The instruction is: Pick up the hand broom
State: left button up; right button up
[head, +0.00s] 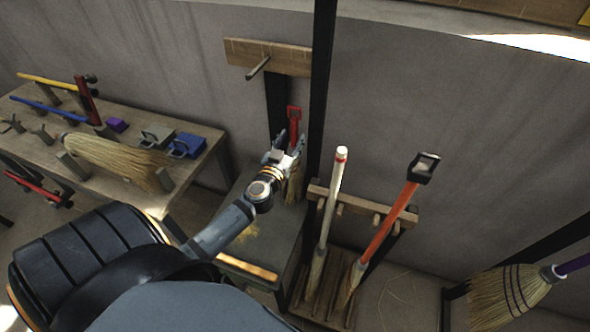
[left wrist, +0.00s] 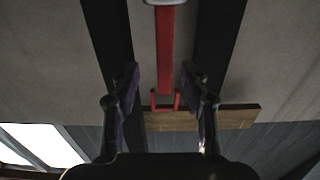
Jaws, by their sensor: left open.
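The hand broom has a red handle (head: 294,115) with a loop at its top and straw bristles (head: 294,188) below. It is upright against the wall, above the end of a small bench. My left gripper (head: 292,146) is open at the broom's handle, and it hides the middle of the broom in the head view. In the left wrist view the red handle (left wrist: 165,55) runs between the two open fingers (left wrist: 160,95), with clear gaps on both sides. I cannot tell how deep the handle lies between them. My right gripper is in neither view.
A wooden wall board (head: 268,56) with a peg is above the broom. A dark post (head: 320,80) stands just right of it. A rack (head: 365,210) holds two long-handled tools. A workbench (head: 200,160) with a straw broom head (head: 110,155) and several tools is at left.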

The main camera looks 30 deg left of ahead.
aim_at(293, 132)
pick_arm(q)
jog(key=shift+w+a+r, duration=0.1)
jog(key=shift+w+a, duration=0.1)
jog(key=shift+w, duration=0.25)
jog(key=x, duration=0.4)
jog(key=shift+a+b, duration=0.2)
jog(key=shift+b, duration=0.1)
jog(key=shift+s+d, duration=0.1)
jog(key=shift+s, duration=0.1)
jog(key=shift+c, duration=1.4)
grip_shut()
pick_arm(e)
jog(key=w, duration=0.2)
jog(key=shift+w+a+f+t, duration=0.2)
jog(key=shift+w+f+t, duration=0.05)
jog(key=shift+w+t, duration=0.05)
